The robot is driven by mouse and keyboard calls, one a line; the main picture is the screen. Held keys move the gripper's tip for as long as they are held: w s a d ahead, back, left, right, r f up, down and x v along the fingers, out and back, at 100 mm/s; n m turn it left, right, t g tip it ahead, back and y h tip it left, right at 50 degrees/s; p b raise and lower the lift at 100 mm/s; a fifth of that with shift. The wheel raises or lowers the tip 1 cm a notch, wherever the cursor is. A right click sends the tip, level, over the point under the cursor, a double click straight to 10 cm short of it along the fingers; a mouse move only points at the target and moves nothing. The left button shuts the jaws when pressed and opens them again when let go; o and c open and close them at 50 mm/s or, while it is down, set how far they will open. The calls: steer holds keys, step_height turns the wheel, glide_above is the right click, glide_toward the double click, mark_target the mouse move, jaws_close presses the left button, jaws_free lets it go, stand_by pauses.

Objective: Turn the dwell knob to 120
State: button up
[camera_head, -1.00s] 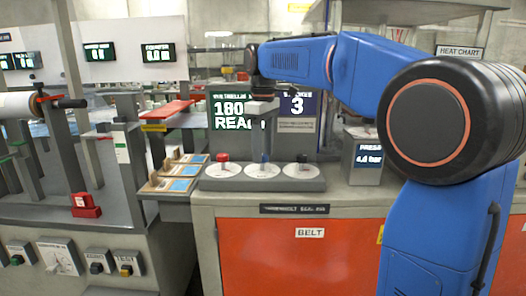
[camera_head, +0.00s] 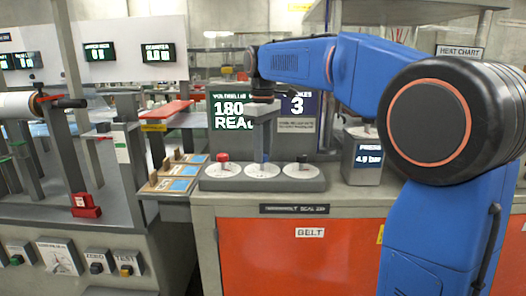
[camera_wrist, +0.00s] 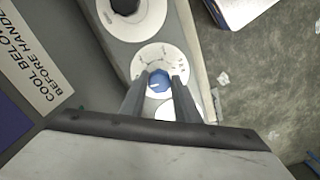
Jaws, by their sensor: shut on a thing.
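A grey panel (camera_head: 215,184) on the sealer bench carries three white dials, with a red knob (camera_head: 222,157) at left, a blue knob (camera_head: 264,158) in the middle and a black knob (camera_head: 302,158) at right. My gripper (camera_head: 263,148) points down over the middle dial. In the wrist view, my gripper (camera_wrist: 159,78) has its two fingers on either side of the blue knob (camera_wrist: 158,84), shut on it. The white dial (camera_wrist: 166,54) around it has small marks too blurred to read. The black knob (camera_wrist: 125,4) shows at the top edge there.
Behind the panel, a screen (camera_head: 232,108) reads 180 and a dark sign (camera_head: 297,105) shows 3. A grey pressure readout box (camera_head: 362,155) stands to the right. Wooden sample trays (camera_head: 178,175) lie close at left. The orange cabinet (camera_head: 285,255) is below.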

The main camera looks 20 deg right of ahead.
steer(key=m, duration=0.6)
steer(key=shift+a+m, duration=0.1)
steer(key=shift+m, duration=0.3)
steer(key=m, duration=0.6)
steer(key=shift+a, duration=0.1)
steer(key=m, duration=0.5)
steer(key=shift+m, duration=0.4)
steer(key=shift+w+m, duration=0.1)
steer(key=shift+m, duration=2)
steer(key=o, duration=1)
steer(key=shift+o, duration=0.2)
step_height(320, 180, up, 17)
steer(key=shift+r, duration=0.2)
